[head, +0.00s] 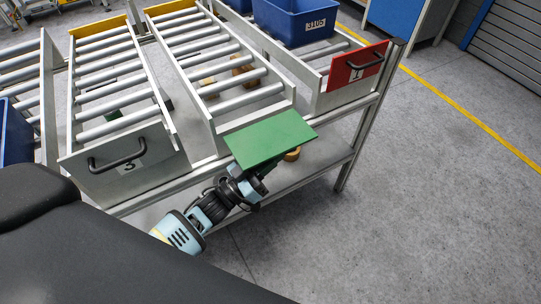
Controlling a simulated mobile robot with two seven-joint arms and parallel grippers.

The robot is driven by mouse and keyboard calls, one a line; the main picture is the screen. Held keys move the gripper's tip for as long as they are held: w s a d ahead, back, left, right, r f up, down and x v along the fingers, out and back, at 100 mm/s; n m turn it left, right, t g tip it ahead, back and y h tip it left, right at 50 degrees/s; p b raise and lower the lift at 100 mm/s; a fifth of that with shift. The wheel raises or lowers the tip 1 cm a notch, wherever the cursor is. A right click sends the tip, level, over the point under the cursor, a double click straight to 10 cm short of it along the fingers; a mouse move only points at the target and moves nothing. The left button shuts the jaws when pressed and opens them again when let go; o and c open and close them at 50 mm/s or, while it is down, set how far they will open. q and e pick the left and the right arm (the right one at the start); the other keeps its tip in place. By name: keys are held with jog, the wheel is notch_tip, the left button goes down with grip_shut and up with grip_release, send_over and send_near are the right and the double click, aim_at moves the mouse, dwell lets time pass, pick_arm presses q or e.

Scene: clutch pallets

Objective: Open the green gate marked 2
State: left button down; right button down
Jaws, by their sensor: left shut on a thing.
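The green gate (270,138) is at the front end of the middle roller lane (210,70). It is tilted outward, nearly flat, with its plain green face up. No number or handle shows on it, as its other face is turned away. My left gripper (258,178) is below the gate's front edge, shut on the gate, probably by its handle; the gate hides the fingertips. The lane's rollers are bare at this end. My right gripper is not in view.
A grey gate marked 3 (112,168) closes the left lane, and a red gate marked 1 (352,72) closes the right lane. A blue crate (300,22) sits on the right lane. The rack's metal post (362,120) stands at right. The grey floor (420,190) beyond is clear.

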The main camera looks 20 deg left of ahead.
pick_arm(q)
jog(key=shift+s+d+r+n+y+p, duration=0.1)
jog(key=shift+d+r+n+y+p, duration=0.1)
jog(key=shift+r+n+y+p, duration=0.65)
jog(key=shift+r+n+t+p, duration=0.3)
jog(key=shift+r+n+p, duration=0.1)
jog(key=shift+n, duration=0.35)
jog(key=shift+s+d+n, duration=0.1)
jog(key=shift+n, duration=0.4)
jog(key=c, duration=1.5)
grip_release()
jog(key=shift+s+f, duration=0.1)
